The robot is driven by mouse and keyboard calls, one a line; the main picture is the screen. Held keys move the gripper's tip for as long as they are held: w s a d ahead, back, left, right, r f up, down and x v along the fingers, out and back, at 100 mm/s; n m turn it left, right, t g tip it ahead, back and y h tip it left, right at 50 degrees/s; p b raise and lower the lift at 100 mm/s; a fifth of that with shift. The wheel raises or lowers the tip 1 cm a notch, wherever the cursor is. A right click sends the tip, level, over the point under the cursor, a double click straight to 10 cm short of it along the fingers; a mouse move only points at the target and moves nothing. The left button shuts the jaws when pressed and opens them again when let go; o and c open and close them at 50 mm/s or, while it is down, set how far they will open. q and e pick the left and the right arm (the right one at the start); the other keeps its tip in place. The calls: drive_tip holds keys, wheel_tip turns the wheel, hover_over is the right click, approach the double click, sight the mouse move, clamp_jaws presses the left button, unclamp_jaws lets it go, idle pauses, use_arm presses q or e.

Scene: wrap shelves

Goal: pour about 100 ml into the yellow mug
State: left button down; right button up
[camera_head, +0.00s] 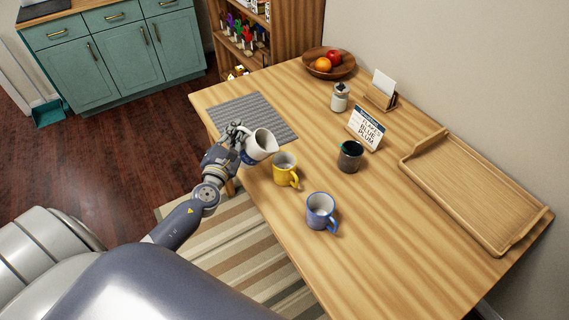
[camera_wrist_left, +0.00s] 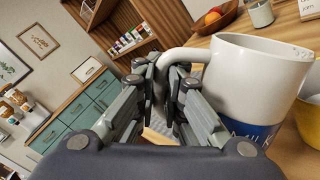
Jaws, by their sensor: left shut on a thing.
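The yellow mug (camera_head: 285,170) stands upright on the wooden table, its handle toward the lower right. It also shows at the right edge of the left wrist view (camera_wrist_left: 312,105). My left gripper (camera_head: 238,132) is shut on the handle of a white jug (camera_head: 262,143) with a blue band. The jug is tilted a little toward the yellow mug, just to the left of it and above the table. In the left wrist view the jug (camera_wrist_left: 255,75) fills the right side, its handle between the fingers. Its contents are hidden. I see no stream. My right gripper is not in view.
A blue mug (camera_head: 320,211) stands in front of the yellow mug, and a dark cup (camera_head: 350,156) to its right. A sign (camera_head: 366,128), a small jar (camera_head: 340,97), a fruit bowl (camera_head: 329,64) and a wooden tray (camera_head: 478,190) stand farther off. A grey mat (camera_head: 254,112) lies behind the jug.

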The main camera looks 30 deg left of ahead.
use_arm(q)
drive_tip(key=shift+a+f+n, duration=0.25)
drive_tip(key=shift+a+n, duration=0.05)
idle(1.7)
drive_tip(key=shift+f+b, duration=0.35)
drive_tip(key=shift+b, duration=0.25)
drive_tip(key=s+a+f+n+b, duration=0.1)
drive_tip(key=a+f+n+b, duration=0.4)
drive_tip(key=b, duration=0.4)
drive_tip(key=shift+s+a+f+n+b, duration=0.3)
drive_tip(key=shift+f+n, duration=0.35)
drive_tip(key=shift+n, duration=0.55)
